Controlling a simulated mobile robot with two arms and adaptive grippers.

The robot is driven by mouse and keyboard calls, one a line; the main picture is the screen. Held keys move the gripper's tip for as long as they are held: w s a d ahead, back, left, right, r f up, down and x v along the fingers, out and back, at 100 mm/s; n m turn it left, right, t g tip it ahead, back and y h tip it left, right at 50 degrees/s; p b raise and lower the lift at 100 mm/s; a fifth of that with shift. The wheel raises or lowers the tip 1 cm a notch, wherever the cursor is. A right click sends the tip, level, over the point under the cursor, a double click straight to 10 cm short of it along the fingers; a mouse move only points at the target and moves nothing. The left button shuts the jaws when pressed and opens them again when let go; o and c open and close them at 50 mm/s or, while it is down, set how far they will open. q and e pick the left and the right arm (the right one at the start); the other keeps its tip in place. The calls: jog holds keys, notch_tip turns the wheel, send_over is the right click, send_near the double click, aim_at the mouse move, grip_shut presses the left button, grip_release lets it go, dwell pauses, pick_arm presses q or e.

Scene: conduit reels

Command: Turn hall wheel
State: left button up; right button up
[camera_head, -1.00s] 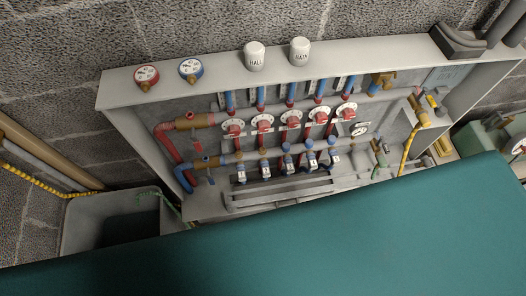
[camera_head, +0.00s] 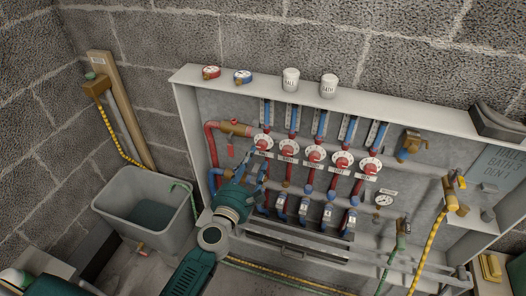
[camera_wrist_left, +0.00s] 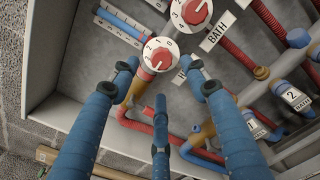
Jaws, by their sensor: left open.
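The leftmost wheel in the row, a red knob on a white numbered dial (camera_head: 263,142), is in the manifold cabinet. In the left wrist view this wheel (camera_wrist_left: 160,54) has a label partly hidden by a finger; only an initial H shows, which fits HALL. The neighbouring wheel (camera_wrist_left: 196,12) is labelled BATH. My left gripper (camera_head: 252,170) is open and empty, just below and left of the leftmost wheel. In the left wrist view its blue fingers (camera_wrist_left: 160,82) are spread below the dial, with a gap and no clear contact. My right gripper is out of view.
White caps marked HALL (camera_head: 290,80) and BATH (camera_head: 328,86) stand on the cabinet's top ledge (camera_head: 380,100) beside red and blue gauges (camera_head: 242,77). Red and blue pipes and lower blue valves surround the wheels. A grey tub (camera_head: 130,190) stands left of the cabinet.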

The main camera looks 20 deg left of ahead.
aim_at(261, 147)
pick_arm(q)
jog(key=w, duration=0.3)
jog(key=shift+w+d, duration=0.2)
jog(key=shift+w, duration=0.1)
jog(key=w, duration=0.3)
jog(key=shift+w, duration=0.1)
jog(key=shift+d, duration=0.1)
jog(key=c, duration=1.2)
jog(key=shift+o, duration=0.2)
jog(key=shift+m, duration=0.3)
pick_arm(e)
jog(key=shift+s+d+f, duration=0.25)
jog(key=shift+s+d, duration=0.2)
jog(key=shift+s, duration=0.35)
